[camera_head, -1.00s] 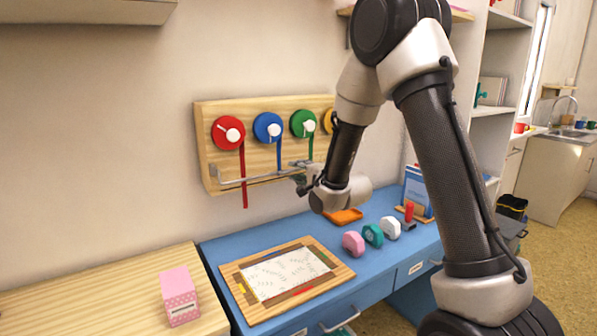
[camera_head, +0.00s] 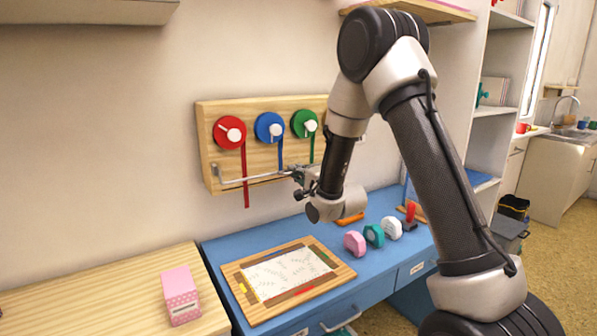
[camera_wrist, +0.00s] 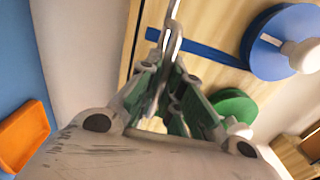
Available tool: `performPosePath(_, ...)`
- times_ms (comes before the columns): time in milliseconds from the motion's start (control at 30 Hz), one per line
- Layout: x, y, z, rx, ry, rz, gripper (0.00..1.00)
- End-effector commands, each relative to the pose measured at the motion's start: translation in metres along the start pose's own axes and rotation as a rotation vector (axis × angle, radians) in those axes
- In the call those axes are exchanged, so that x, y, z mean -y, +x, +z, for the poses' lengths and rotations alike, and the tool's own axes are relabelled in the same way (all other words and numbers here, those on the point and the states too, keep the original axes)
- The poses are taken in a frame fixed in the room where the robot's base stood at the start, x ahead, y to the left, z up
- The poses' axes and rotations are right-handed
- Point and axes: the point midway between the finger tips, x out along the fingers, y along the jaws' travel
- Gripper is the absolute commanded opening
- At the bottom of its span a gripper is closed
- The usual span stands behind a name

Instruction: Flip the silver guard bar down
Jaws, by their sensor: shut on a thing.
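The silver guard bar (camera_head: 252,179) runs across the lower front of the wooden ribbon board (camera_head: 208,140), in front of the hanging ribbons. Its left end meets the board near the lower left corner. My gripper (camera_head: 297,175) is at the bar's right part, in front of the board. In the wrist view my gripper (camera_wrist: 168,62) is shut on the bar (camera_wrist: 173,14), which extends away from the fingertips. The bar's right end is hidden behind my gripper and arm.
Red (camera_head: 229,131), blue (camera_head: 268,127) and green (camera_head: 304,123) spools sit on the board. Below, the blue desk (camera_head: 222,252) holds a framed sheet (camera_head: 240,300), pink (camera_head: 355,242), teal (camera_head: 374,235) and white (camera_head: 393,228) items, and an orange tray (camera_wrist: 22,135). A pink box (camera_head: 180,297) stands left.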

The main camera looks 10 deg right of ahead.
Motion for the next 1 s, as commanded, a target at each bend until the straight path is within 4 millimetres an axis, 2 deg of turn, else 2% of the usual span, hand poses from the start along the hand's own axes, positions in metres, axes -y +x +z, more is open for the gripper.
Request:
performPosePath(233,-0.0074,0.0071,0.0004,0.002,0.000,-0.161,0.00)
performPosePath(600,-0.0065,0.0078,0.0002,0.001,-0.001,-0.185,0.00)
performPosePath(633,-0.0065,0.0078,0.0002,0.001,-0.001,-0.185,0.13)
performPosePath(733,-0.0066,0.0077,0.0002,0.001,-0.001,-0.184,0.30)
performPosePath(1000,-0.0069,0.0073,0.0001,0.001,0.000,-0.183,0.30)
